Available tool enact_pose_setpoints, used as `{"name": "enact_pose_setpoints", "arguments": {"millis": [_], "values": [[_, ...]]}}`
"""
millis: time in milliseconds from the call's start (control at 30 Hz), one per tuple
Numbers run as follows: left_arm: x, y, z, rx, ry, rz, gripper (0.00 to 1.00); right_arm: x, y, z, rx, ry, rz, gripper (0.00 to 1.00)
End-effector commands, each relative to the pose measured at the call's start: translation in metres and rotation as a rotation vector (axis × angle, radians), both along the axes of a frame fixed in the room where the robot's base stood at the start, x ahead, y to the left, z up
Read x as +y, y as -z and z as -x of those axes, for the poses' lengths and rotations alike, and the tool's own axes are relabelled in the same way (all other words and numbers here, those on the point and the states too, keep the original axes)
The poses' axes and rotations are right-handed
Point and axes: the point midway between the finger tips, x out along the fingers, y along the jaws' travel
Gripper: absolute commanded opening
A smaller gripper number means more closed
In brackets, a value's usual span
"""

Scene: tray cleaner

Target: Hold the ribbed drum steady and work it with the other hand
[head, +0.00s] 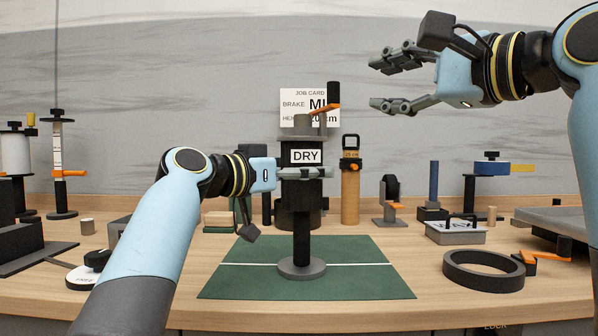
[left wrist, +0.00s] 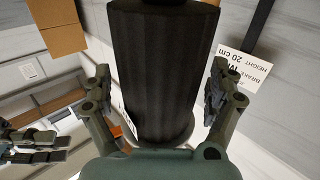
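The ribbed drum (head: 306,187) is dark and upright, with a white DRY label (head: 306,156), on a post with a round grey base (head: 302,268). An orange crank arm with a black knob (head: 333,96) sits at its top. My left gripper (head: 302,173) reaches in from the left, just below the label. In the left wrist view its fingers stand either side of the drum (left wrist: 163,70), with narrow gaps seeming to show; contact is hard to judge. My right gripper (head: 385,80) is open and empty, high to the right of the crank.
A green mat (head: 368,282) lies under the stand. A job card (head: 296,97), partly hidden, is behind it. A dark ring (head: 483,271), a grey labelled block (head: 455,232) and a tan cylinder (head: 350,195) stand to the right. Several stands are at the left. The mat's right half is clear.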

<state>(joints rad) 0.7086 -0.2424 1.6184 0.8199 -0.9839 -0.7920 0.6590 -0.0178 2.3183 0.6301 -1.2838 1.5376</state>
Motion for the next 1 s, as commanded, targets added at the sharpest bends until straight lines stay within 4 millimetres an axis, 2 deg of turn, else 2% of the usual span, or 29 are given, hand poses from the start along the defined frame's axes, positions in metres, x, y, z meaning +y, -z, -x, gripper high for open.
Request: {"name": "enact_pose_setpoints", "arguments": {"millis": [67,533,1000], "values": [[0.0001,0.0001,0.0001,0.0,0.0,0.0,0.78,0.0,0.0,0.0,0.0,0.0,0.0,0.38],[0.0003,0.0002,0.0001,0.001,0.0,0.001,0.16,0.0,0.0,0.0,0.0,0.0,0.0,0.38],[0.0003,0.0004,0.0001,0.001,0.0,0.0,0.14,0.0,0.0,0.0,0.0,0.0,0.0,0.38]]}}
